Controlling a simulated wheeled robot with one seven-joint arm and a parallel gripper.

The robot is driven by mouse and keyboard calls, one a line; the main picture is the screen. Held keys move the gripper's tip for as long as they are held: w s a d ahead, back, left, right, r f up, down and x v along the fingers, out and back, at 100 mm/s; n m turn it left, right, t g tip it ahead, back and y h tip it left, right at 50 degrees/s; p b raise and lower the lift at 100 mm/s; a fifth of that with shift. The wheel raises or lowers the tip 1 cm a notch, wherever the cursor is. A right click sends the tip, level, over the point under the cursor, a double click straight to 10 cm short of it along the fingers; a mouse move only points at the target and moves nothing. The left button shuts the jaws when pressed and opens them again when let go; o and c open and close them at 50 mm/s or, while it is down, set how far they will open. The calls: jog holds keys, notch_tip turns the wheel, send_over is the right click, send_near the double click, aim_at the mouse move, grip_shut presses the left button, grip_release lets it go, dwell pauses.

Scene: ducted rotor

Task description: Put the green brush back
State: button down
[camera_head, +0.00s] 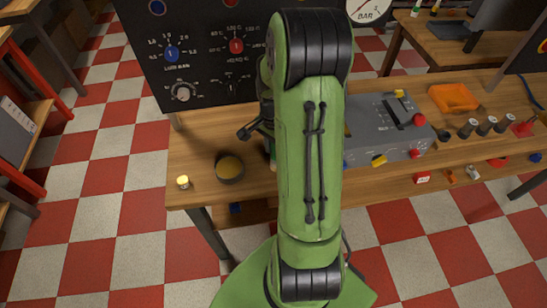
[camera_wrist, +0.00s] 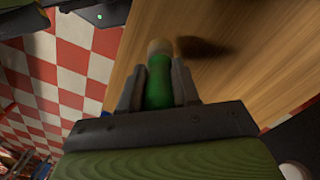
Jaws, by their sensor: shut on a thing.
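The green brush (camera_wrist: 158,92) is between the two fingers of my gripper (camera_wrist: 157,76) in the wrist view. My gripper is shut on its green part, and a pale beige end sticks out past the fingertips over the wooden table (camera_wrist: 240,50). A dark shadow lies beside that end; I cannot tell how high it is above the wood. In the head view my green arm hides most of the gripper and the brush. A round dark cup (camera_head: 229,168) with a tan inside stands on the table just left of my arm.
A small yellow-topped item (camera_head: 183,182) stands near the table's front left corner. A black panel with knobs (camera_head: 205,60) rises behind. A grey control box (camera_head: 385,130), an orange tray (camera_head: 454,98) and several dark cylinders (camera_head: 467,128) stand to the right.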

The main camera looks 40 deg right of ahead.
jog(key=shift+f, duration=1.35)
jog(key=shift+f+b, duration=0.1)
jog(key=shift+b, duration=0.2)
jog(key=c, duration=0.8)
grip_release()
